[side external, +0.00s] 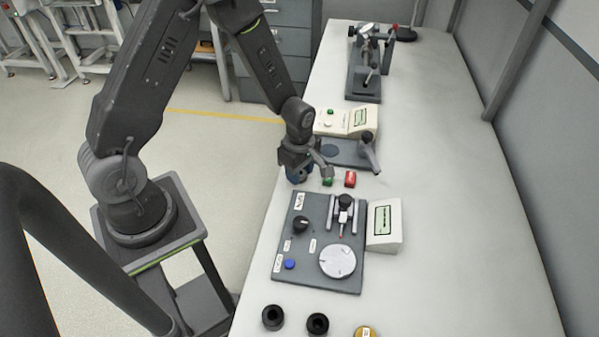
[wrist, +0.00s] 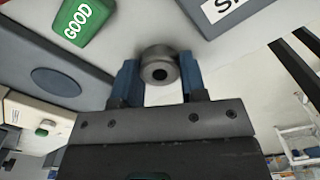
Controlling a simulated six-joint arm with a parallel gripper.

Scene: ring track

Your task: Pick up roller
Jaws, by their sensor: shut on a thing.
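The roller (wrist: 160,68) is a short grey metal cylinder with a dark hole in its end. It sits between the two blue fingers of my gripper (wrist: 160,78) in the wrist view. My gripper is shut on it. In the side view my gripper (side external: 298,174) points down low over the bench, near its left edge, just left of the green block. The roller cannot be made out in that view, as the fingers and wrist hide it. Whether it touches the bench is hard to tell.
A green block (side external: 327,181) marked GOOD (wrist: 82,20) and a red block (side external: 350,179) lie close by. A grey fixture plate (side external: 283,240) with a silver disc (side external: 337,261) is in front. A gauge stand (side external: 368,152) is behind. The bench's right side (side external: 455,220) is clear.

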